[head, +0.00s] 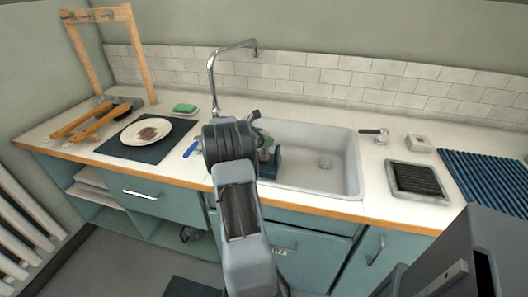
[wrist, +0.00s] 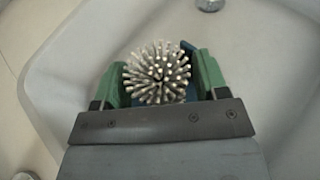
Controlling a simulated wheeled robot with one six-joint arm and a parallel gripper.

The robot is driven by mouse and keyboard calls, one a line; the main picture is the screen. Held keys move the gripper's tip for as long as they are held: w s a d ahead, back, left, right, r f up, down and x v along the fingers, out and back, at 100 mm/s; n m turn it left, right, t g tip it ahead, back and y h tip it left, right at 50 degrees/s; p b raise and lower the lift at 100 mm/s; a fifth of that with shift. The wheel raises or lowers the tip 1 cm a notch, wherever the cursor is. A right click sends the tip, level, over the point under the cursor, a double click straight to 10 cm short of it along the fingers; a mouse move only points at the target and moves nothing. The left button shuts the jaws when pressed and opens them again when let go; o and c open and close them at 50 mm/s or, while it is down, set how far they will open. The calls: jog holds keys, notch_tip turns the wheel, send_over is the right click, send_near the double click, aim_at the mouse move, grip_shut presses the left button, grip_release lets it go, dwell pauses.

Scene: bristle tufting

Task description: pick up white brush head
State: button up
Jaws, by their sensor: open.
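The white brush head (wrist: 158,74), a round cluster of pale, spiky bristles, shows in the wrist view between the green fingers of my gripper (wrist: 161,66). My gripper is open around it, and I cannot tell whether either finger touches it. A dark blue piece (wrist: 189,50) shows just behind the brush head, beside the right finger. In the head view my gripper (head: 266,150) is at the left end of the sink, by a blue block (head: 271,165). My arm hides most of that spot, and I cannot make out the brush head there.
The white sink basin (head: 325,180) opens to the right. A tall faucet (head: 212,80) stands behind my arm. A plate (head: 146,133) on a dark mat and wooden-handled brushes lie left. A small white box (head: 418,143), a framed dark pad (head: 418,180) and a blue ribbed mat (head: 490,178) lie right.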

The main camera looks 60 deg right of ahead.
jog(key=shift+d, duration=0.1)
jog(key=shift+c, duration=0.2)
grip_shut()
dwell(0.4)
